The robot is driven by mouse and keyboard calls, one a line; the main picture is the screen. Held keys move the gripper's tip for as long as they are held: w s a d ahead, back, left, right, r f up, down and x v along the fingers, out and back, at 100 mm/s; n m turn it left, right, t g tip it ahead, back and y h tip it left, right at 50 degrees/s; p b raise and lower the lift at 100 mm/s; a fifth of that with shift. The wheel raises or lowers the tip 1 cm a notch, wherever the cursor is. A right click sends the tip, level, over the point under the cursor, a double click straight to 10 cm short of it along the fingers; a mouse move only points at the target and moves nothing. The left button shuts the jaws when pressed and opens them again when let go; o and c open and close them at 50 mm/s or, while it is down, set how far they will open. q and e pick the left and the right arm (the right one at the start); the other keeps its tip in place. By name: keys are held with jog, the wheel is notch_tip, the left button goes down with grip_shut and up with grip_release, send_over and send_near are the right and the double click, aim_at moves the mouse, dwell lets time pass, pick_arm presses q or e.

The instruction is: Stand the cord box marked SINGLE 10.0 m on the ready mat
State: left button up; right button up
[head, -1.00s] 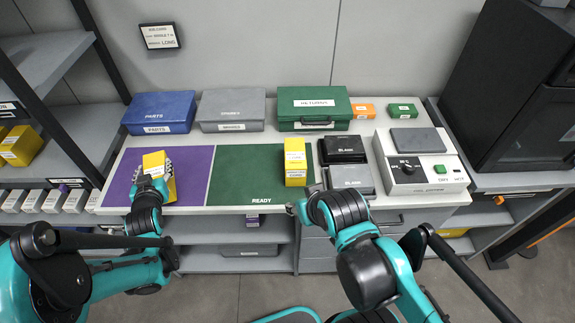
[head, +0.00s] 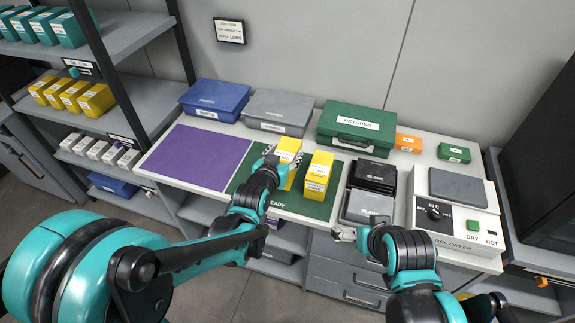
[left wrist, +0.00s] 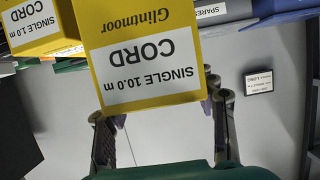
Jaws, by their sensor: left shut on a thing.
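My left gripper (head: 278,170) is shut on a yellow cord box (head: 288,152) over the green READY mat (head: 238,180). In the left wrist view the held box (left wrist: 145,55) reads SINGLE 10.0 m, CORD, Glintmoor, upside down in the picture, between the fingers (left wrist: 165,130). I cannot tell whether its base touches the mat. A second yellow box (head: 318,178) stands on the mat just right of it; in the left wrist view a yellow box with a partly hidden label (left wrist: 35,25) shows beside the held one. My right gripper (head: 342,235) is at the table's front edge, its jaws unclear.
A purple mat (head: 200,155) at left is bare. Black and grey BLANK boxes (head: 366,205) and a gel dryer (head: 455,215) stand to the right. Blue (head: 214,98), grey (head: 277,110) and green RETURNS (head: 355,125) cases line the back. A shelf with yellow boxes (head: 72,95) is at left.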

pick_arm(q)
jog(key=w, duration=0.1)
jog(key=w+f, duration=0.1)
jog(key=w+f+b, duration=0.1)
jog(key=shift+w+d+f, duration=0.25)
jog(key=shift+w, duration=0.1)
notch_tip(320, 180, down, 4)
jog(key=shift+r+b, duration=0.1)
jog(key=shift+b, duration=1.05)
jog(key=shift+s+r, duration=0.1)
jog(key=shift+f, duration=0.25)
jog(key=o, duration=1.5)
jog(key=shift+r, duration=0.1)
